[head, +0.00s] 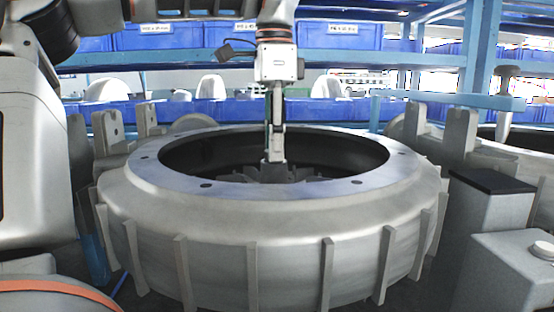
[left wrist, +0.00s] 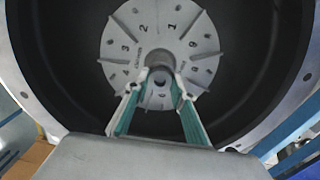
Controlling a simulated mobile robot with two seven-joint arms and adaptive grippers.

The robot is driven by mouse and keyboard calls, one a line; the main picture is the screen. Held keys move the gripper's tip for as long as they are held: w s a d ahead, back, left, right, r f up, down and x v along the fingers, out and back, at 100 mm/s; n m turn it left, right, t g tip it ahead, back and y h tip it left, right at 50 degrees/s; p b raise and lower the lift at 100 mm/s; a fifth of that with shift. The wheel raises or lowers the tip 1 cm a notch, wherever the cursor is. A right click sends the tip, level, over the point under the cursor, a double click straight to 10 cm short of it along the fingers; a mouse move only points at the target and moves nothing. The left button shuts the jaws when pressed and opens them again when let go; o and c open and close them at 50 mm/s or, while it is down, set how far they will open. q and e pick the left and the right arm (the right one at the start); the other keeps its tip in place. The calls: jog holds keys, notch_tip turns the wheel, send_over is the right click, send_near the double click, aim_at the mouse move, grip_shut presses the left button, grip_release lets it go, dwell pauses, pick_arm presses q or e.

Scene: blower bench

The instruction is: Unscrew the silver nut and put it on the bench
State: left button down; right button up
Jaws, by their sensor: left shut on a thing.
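My left gripper (head: 275,150) points straight down into the opening of a large grey ribbed blower housing (head: 290,240). In the left wrist view its two green-and-white fingers (left wrist: 160,82) close around a small grey part at the hub, the silver nut (left wrist: 160,74). The fingers cover the nut's sides, and I cannot tell whether it is still on its thread. Behind it is a round grey disc (left wrist: 130,40) with radial ribs and numbers. In the head view the nut is hard to make out. My right gripper is not in view.
The housing has a flat rim (head: 205,184) with bolt holes around the opening. Grey blocks, one with a black top (head: 492,181), stand at the right. Blue shelves with blue bins (head: 355,35) are behind. Clear bench surface is hard to see.

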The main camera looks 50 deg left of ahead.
pick_arm(q)
jog(key=c, duration=2)
grip_release()
jog(key=shift+r, duration=0.15)
